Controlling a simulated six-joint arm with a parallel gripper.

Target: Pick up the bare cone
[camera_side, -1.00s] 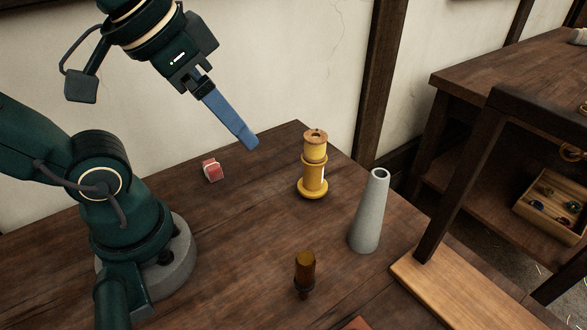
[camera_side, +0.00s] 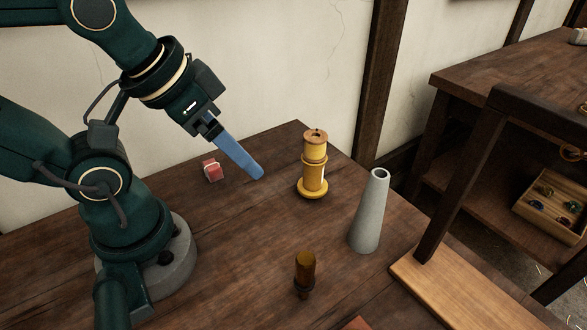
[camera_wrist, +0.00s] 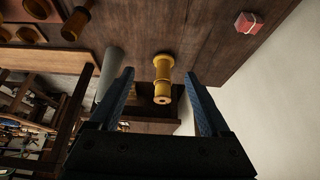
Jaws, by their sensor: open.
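The bare cone (camera_side: 369,215) is a tall grey cone with a hole in its narrow top. It stands upright on the dark wooden table, right of the yellow spool. In the wrist view the cone (camera_wrist: 110,75) shows left of centre, partly behind the left finger. My gripper (camera_side: 257,172) has blue fingers, is open and empty, and hangs above the table, left of the yellow spool and apart from the cone. In the wrist view the fingers of my gripper (camera_wrist: 160,76) stand apart, with the yellow spool seen between them.
A yellow spool (camera_side: 313,165) stands between my gripper and the cone. A small brown bobbin (camera_side: 304,270) stands in front. A red block with a pale band (camera_side: 211,170) lies at the left. A wooden chair (camera_side: 455,285) is close on the cone's right.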

